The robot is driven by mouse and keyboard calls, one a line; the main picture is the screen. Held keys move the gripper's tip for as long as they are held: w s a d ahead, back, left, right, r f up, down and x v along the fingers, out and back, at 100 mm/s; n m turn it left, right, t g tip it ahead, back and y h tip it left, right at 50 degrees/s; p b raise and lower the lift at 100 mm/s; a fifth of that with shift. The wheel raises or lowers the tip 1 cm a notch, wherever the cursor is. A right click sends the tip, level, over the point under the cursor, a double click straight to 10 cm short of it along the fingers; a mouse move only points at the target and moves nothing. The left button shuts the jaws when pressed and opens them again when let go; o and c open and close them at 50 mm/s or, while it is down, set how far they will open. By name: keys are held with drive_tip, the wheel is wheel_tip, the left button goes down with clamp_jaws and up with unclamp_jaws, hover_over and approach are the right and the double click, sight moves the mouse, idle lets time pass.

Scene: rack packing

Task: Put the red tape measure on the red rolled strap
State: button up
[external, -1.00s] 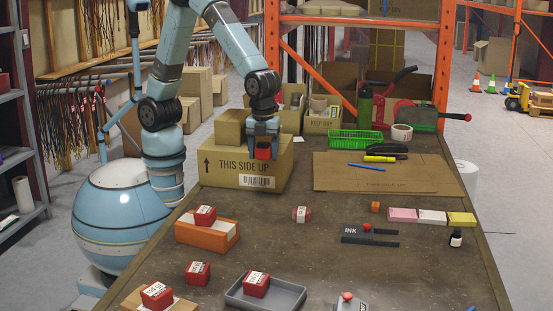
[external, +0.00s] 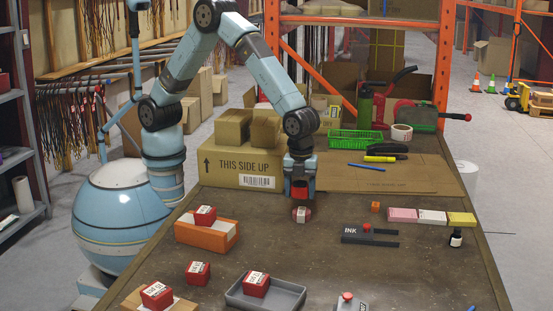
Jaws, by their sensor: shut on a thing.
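My gripper (external: 300,185) points down over the middle of the table, shut on the red tape measure (external: 300,191). Only part of the tape measure shows between the fingers. The held tape measure appears just above the strap. I cannot tell from this view whether the two touch.
A cardboard box (external: 228,165) with smaller boxes on it stands behind left. Flat cardboard (external: 400,178) lies behind right.

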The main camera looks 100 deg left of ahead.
sight(302, 199)
drive_tip(key=shift+w+d+f, duration=0.2)
drive_tip(key=shift+w+f, duration=0.2)
drive_tip(key=shift+f, duration=1.6)
drive_tip(key=shift+f, duration=0.1)
drive_tip(key=o, duration=1.2)
